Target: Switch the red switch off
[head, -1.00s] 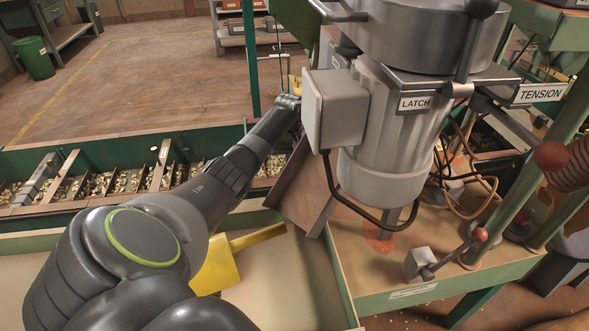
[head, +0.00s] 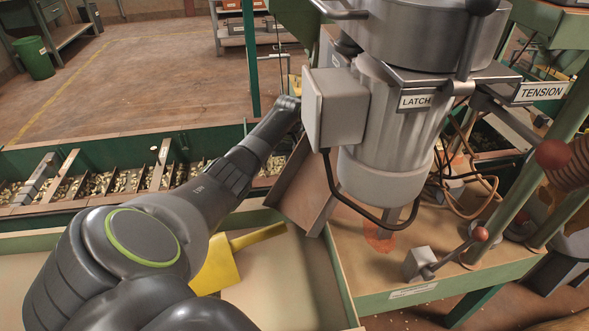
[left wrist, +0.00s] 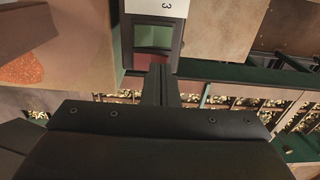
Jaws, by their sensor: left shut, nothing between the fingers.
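In the left wrist view a rocker switch sits in a dark frame, with a green part (left wrist: 153,36) and a dark red part (left wrist: 146,61). In the head view my left arm reaches to the grey box (head: 336,108) on the machine; the fingers and the switch are hidden there. My right gripper is not in view.
The grey machine (head: 390,165) with LATCH and TENSION labels stands to the right of my left arm. A black cable loops below the box. A yellow scoop (head: 215,266) lies in the tray (head: 300,290) under my arm. A green trough (head: 110,150) holding nuts runs behind.

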